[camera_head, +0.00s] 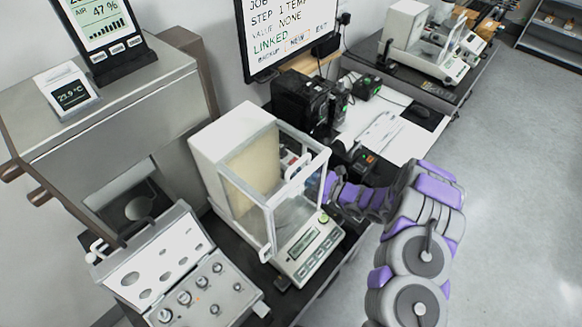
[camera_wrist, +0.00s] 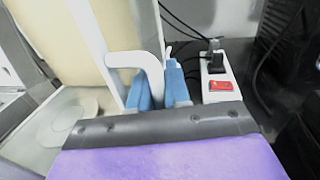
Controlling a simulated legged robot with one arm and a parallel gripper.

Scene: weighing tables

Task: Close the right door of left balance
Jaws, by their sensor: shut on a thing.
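The left balance (camera_head: 228,172) is the nearer one, a white box with a glass chamber and a front keypad. Its right side faces my arm. The wrist view shows its pale inner back wall (camera_wrist: 55,40) and round pan (camera_wrist: 62,122). The right door's white hooked handle (camera_wrist: 128,60) comes down between the two blue fingers of my gripper (camera_wrist: 160,88), which is shut on it. In the head view my gripper is mostly hidden by the balance frame and my purple wrist. I cannot tell how far the door stands open.
An open weight case (camera_head: 160,262) lies left of the balance. A power strip (camera_wrist: 217,78) with a red switch is just beyond the gripper. Black devices (camera_head: 300,98) and papers stand behind. Another balance (camera_head: 412,45) is farther back. The floor at right is clear.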

